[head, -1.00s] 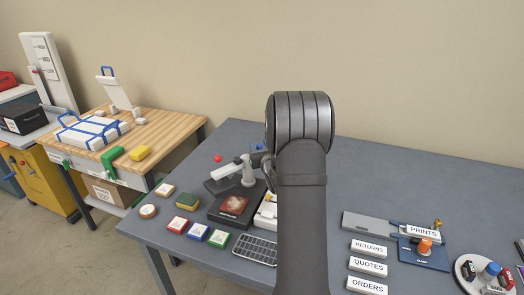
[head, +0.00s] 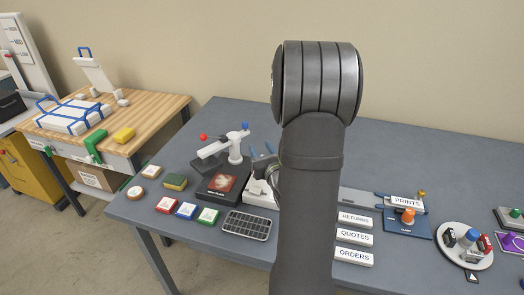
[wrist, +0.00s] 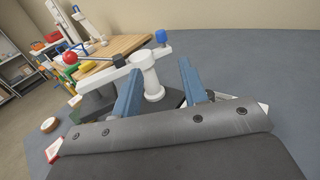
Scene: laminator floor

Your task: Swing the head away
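The swing head is a white arm (head: 225,141) on a white post (head: 235,152), with a red ball at its left end and a blue knob (head: 245,126) at its right end. It stands over a dark base (head: 209,163) on the grey table. The wrist view shows the white arm (wrist: 118,68) and post (wrist: 151,80) too. My gripper (wrist: 160,78) is open and empty, its blue fingers apart with the post showing between them, seemingly beyond the tips. In the head view the fingertips (head: 261,150) are right of the post; my arm hides the rest of the gripper.
A black block with a red picture (head: 222,184) lies before the head. Label blocks and a round tray (head: 448,232) are at right. The table behind the head is clear.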

